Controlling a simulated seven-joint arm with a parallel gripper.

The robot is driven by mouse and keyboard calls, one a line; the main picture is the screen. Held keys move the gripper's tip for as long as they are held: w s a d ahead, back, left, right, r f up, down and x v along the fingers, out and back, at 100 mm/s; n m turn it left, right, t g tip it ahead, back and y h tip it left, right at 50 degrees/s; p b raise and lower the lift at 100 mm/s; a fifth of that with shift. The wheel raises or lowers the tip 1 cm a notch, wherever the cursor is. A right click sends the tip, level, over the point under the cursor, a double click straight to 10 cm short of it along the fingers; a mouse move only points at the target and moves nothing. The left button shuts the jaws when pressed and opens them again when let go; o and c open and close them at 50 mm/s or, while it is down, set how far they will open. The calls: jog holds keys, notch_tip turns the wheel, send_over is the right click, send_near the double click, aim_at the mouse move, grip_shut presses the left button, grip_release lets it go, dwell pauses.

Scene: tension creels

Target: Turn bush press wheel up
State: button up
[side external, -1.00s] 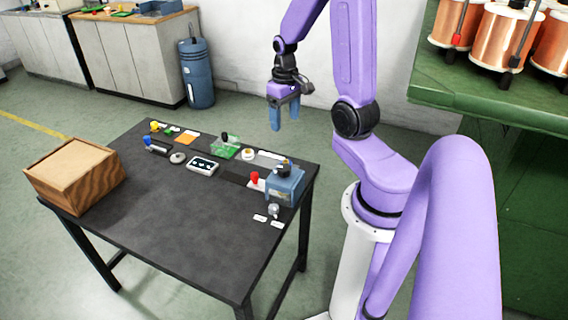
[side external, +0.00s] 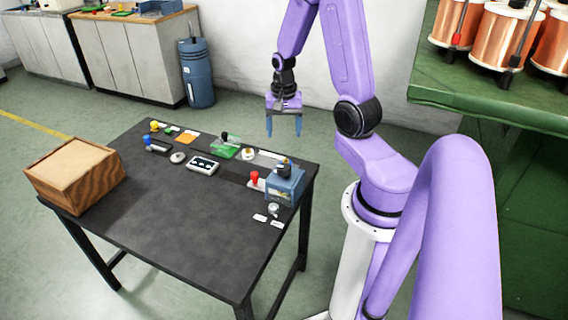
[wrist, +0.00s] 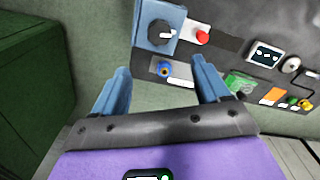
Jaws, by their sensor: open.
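A blue box (side external: 285,188) stands at the right edge of the black table, with a dark round wheel or knob (side external: 284,165) on top. In the wrist view the same blue box (wrist: 176,17) and its dark wheel (wrist: 160,33), bearing a pale mark, show at top centre. No readable label confirms which part is the bush press wheel. My gripper (side external: 284,131) is open and empty in the air above and beyond the box, touching nothing. Its two blue fingers also show in the wrist view (wrist: 160,64), spread apart, below the box in the picture.
A red knob (side external: 254,176) sits just left of the box. A green block (side external: 224,149), a white panel (side external: 203,165) and small coloured controls line the table's far side. A wooden box (side external: 75,173) is at left. The table's (side external: 180,225) front is clear.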

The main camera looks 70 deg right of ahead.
aim_at(284, 166)
notch_tip(284, 166, down, 13)
jog(key=shift+f, duration=0.1)
dwell(0.7)
jog(key=c, duration=1)
